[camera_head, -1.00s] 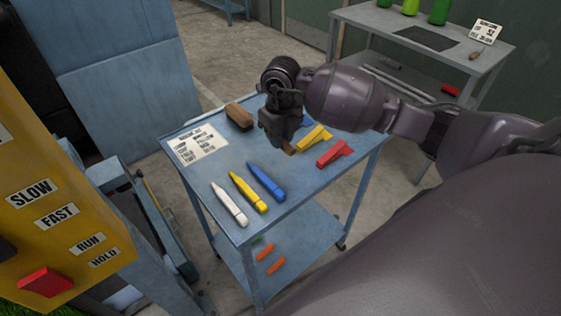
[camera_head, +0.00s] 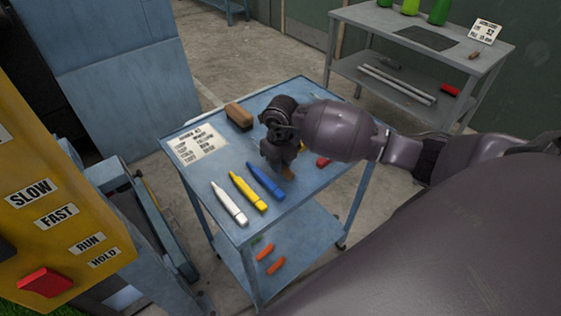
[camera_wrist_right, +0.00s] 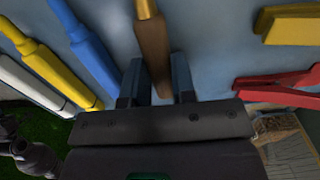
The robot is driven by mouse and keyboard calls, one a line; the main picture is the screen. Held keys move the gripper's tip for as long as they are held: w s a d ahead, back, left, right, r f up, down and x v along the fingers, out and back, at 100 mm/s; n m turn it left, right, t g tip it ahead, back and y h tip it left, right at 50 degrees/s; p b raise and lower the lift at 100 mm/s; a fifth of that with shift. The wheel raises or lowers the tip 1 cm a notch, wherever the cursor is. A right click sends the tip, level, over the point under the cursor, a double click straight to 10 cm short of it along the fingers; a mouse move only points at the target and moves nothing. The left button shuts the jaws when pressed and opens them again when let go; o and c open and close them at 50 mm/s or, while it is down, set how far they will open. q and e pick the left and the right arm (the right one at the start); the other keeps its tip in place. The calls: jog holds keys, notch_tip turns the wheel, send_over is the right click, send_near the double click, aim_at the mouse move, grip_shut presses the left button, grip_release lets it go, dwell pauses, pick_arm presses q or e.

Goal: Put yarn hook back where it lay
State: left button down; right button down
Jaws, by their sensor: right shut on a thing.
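The yarn hook (camera_wrist_right: 153,45) has a brown wooden handle and a brassy collar. In the right wrist view its handle runs between the two fingers of my right gripper (camera_wrist_right: 157,82), which is shut on it. In the head view my right gripper (camera_head: 284,168) hangs low over the blue cart (camera_head: 235,160), just right of the blue marker-like tool (camera_head: 265,182). Only a short piece of the handle (camera_head: 288,174) shows below the fingers there. I cannot tell whether the hook touches the cart top.
White (camera_head: 228,203) and yellow (camera_head: 247,190) tools lie left of the blue one. A red clip (camera_wrist_right: 280,92) and a yellow clip (camera_wrist_right: 292,25) lie to the right. A brush-like block (camera_head: 239,116) and a printed card (camera_head: 202,146) lie farther back.

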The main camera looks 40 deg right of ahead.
jog(key=shift+f, duration=0.15)
jog(key=c, duration=0.9)
grip_release()
jog(key=shift+c, duration=0.2)
notch_tip(320, 180, up, 12)
jog(key=shift+r, duration=0.2)
